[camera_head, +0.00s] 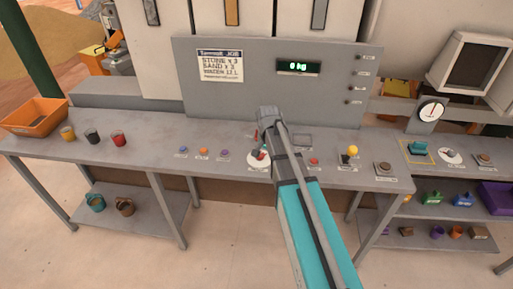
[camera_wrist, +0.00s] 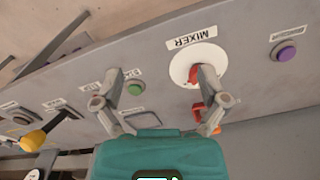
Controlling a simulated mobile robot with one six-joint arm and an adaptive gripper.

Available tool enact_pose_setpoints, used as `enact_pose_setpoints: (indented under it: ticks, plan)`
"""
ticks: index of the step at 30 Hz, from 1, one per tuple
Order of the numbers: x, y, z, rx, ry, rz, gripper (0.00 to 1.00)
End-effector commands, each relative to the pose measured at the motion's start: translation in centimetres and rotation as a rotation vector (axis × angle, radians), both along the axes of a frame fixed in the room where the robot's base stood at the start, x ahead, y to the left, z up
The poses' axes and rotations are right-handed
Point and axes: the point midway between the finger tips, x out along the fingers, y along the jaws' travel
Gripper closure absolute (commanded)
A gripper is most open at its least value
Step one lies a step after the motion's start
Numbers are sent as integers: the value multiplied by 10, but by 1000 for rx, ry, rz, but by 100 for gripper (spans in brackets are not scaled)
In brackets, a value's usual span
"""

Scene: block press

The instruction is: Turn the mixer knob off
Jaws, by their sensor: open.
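The mixer knob (camera_wrist: 194,74) is red and sits on a round white dial (camera_wrist: 179,69) beside an upside-down MIXER label (camera_wrist: 192,38) in the wrist view. In the head view the white dial (camera_head: 253,161) lies on the grey bench, partly hidden by my arm. My gripper (camera_wrist: 159,78) is open, with its fingers spread above the panel. The right finger's tip overlaps the dial's edge beside the knob; whether it touches cannot be told. The left finger is near a green button (camera_wrist: 135,88).
A purple button (camera_wrist: 287,54) and a yellow-ended lever (camera_wrist: 34,139) flank the dial in the wrist view. An orange-red piece (camera_wrist: 199,110) is partly behind the right finger. An orange bin (camera_head: 35,117) and several cups stand at the bench's left.

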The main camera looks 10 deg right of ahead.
Motion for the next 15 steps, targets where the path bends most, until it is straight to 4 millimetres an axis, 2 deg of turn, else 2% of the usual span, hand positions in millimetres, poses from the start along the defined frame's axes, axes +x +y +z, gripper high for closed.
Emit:
enact_pose_setpoints:
  ticks: [1,6,10,15]
  plan:
    - [31,0,14,0,0,-66,7]
    - [85,1,32,0,0,-283,7]
    - [111,1,40,0,0,-399,7]
    - [125,0,44,0,0,-471,7]
